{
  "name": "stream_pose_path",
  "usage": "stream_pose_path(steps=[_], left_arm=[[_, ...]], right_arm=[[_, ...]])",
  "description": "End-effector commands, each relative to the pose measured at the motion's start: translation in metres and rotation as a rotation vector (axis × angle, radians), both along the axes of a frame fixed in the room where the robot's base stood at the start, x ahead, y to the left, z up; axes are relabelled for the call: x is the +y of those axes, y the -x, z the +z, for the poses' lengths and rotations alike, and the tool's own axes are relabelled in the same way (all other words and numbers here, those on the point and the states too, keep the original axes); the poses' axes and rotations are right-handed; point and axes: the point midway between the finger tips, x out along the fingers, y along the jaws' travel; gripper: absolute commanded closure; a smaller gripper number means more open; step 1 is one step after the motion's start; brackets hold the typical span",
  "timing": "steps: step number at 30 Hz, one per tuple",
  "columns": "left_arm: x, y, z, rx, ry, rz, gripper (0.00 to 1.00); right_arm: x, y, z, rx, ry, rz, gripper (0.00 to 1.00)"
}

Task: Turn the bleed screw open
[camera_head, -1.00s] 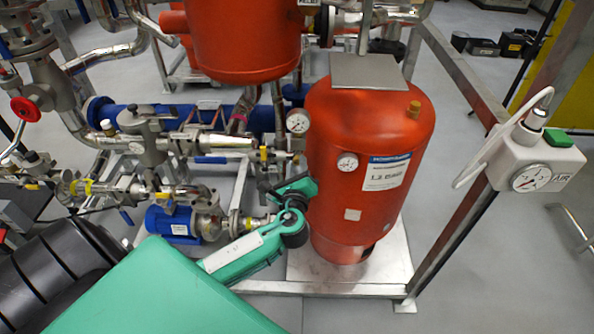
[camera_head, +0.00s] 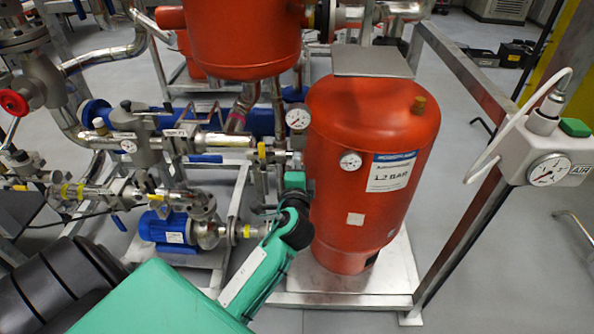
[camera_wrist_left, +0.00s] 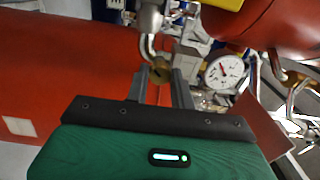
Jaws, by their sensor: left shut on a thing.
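The bleed screw (camera_wrist_left: 160,74) shows in the left wrist view as a small brass-coloured piece between my two grey fingers. My left gripper (camera_wrist_left: 161,82) is shut on it, below a bent metal pipe and a grey fitting. In the head view my left gripper (camera_head: 294,181) is a small green patch beyond my black wrist joint, beside the left side of the red tank. Its fingertips and the screw are hard to make out there. My right gripper is in neither current view.
The red tank (camera_head: 338,215) stands close to the right of my gripper. A gauge (camera_wrist_left: 224,71) sits just right of the fingers in the wrist view. Pipes and valves with a blue pump (camera_head: 168,230) crowd the left. A steel frame post (camera_head: 455,240) stands right.

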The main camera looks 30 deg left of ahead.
Motion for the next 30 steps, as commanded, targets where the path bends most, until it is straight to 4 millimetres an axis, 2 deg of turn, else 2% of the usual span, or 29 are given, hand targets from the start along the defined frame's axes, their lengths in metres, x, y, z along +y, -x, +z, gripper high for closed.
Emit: stream_pose_path(steps=[6, 15, 21, 30], left_arm=[[0.0, 0.0, -0.004, -0.1, 0.172, 0.003, 0.99], [0.0, 0.0, -0.003, -0.21, 0.349, 0.003, 0.99], [0.0, 0.0, -0.003, -0.251, 0.418, 0.003, 0.99], [0.0, 0.0, -0.003, -0.272, 0.452, 0.002, 0.99]], right_arm=[[0.007, -0.016, 0.03, -0.007, -0.008, -0.005, 0.64], [0.011, -0.026, 0.063, -0.008, -0.015, -0.009, 0.64], [0.013, -0.028, 0.075, -0.009, -0.017, -0.011, 0.64], [0.013, -0.03, 0.082, -0.01, -0.017, -0.011, 0.64]])
